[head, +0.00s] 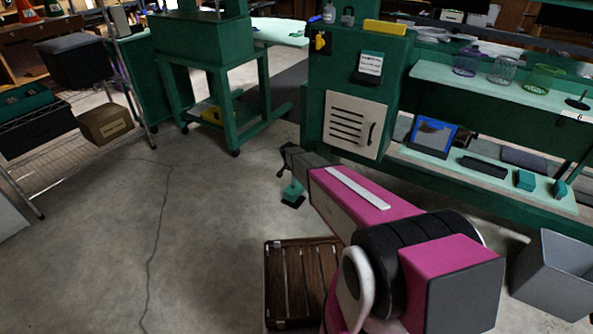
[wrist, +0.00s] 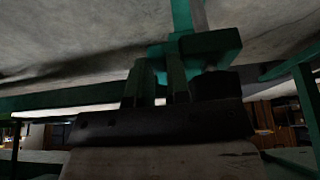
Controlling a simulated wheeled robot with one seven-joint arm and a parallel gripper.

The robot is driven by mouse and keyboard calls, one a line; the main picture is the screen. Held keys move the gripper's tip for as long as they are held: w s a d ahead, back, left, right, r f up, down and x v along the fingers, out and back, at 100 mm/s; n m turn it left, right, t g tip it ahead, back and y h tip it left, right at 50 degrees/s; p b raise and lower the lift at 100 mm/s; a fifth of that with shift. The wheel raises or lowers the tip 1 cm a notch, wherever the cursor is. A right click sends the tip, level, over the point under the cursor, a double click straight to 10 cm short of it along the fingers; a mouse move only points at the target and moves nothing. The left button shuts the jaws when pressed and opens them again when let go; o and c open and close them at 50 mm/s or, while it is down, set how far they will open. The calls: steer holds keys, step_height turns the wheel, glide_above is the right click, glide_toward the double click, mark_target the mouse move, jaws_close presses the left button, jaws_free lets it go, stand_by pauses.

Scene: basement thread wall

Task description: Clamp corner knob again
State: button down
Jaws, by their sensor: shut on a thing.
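My gripper (head: 291,184) reaches out in front of the green machine cabinet, just left of its base in the head view. It is shut on a small teal-green piece (head: 293,195) with a flared end. In the wrist view my gripper (wrist: 160,80) shows two upright fingers at a dark palm. There the green piece (wrist: 200,46) is a block with a post, at and beyond the fingertips. A dark rounded part (wrist: 215,84) sits just right of the fingers. I cannot make out a separate corner knob, and the contact point is dark.
The green cabinet (head: 318,120) has a pale vented door (head: 352,125). A slatted wooden crate (head: 290,285) lies below my arm. The floor at left is clear, up to a wire rack (head: 70,160).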

steer(key=c, duration=1.1)
jaws_free()
steer(key=shift+r, duration=0.15)
steer(key=v, duration=1)
steer(key=shift+a+r, duration=0.1)
steer(key=shift+r, duration=0.2)
steer(key=s+d+r+n+g+y, duration=0.1)
steer(key=s+d+r+n, duration=0.1)
steer(key=s, duration=0.9)
steer(key=s+d+r+n+g+y, duration=0.1)
steer(key=s+d+r+n, duration=0.2)
steer(key=s, duration=0.8)
steer(key=s+d+r+n+g, duration=0.1)
steer(key=s+d+r+n, duration=0.1)
steer(key=s+d+r, duration=0.4)
steer(key=shift+s+d+r+n+g+y, duration=0.15)
steer(key=shift+s+r, duration=0.4)
steer(key=shift+s, duration=0.5)
steer(key=shift+s+r+n+g+y, duration=0.1)
steer(key=shift+s+r, duration=0.4)
steer(key=shift+s, duration=0.55)
steer(key=shift+s+d+r+n+g+y, duration=0.15)
steer(key=shift+s+r, duration=0.4)
steer(key=shift+s, duration=0.45)
